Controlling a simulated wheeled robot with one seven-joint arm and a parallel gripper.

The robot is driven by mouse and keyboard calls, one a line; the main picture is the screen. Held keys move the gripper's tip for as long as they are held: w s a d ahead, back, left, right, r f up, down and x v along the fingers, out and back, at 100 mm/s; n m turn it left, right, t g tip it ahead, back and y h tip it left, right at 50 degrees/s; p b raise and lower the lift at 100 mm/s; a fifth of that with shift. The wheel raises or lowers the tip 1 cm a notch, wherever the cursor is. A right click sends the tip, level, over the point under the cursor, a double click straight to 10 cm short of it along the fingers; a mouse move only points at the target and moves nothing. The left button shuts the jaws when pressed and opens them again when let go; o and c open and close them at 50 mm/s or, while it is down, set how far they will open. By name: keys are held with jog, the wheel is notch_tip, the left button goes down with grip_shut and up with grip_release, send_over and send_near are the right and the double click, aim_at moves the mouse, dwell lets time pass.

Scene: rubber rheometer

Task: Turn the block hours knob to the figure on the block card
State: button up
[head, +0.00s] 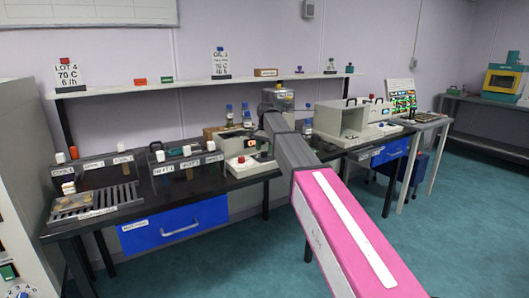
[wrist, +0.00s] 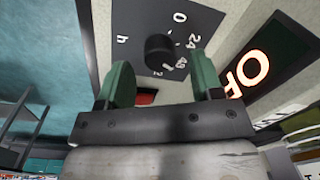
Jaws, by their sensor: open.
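The black round knob (wrist: 160,48) stands on a dark dial plate (wrist: 135,20) in the wrist view. The plate is marked 0, 24, 48 and "h"; a white mark just below the knob is unclear. I cannot tell where the knob points. My gripper (wrist: 162,80) is open, its two green fingers either side of and just short of the knob, apart from it. In the head view my arm hides most of the gripper. Two cards stand on the shelf: one (head: 67,74) reads "LOT 4 70 C", the other (head: 220,63) has blurred figures; which is the block card is unclear.
A lit red "OF…" sign (wrist: 246,73) sits right of the dial, and a red part (wrist: 146,98) shows between the fingers. A white instrument (head: 250,167) stands on the black bench near my arm, with bottles behind. Free floor (head: 240,255) lies in front.

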aim_at(265, 152)
notch_tip(265, 152, up, 9)
jog(key=shift+d, duration=0.15)
jog(key=shift+s, duration=0.1)
dwell(0.3)
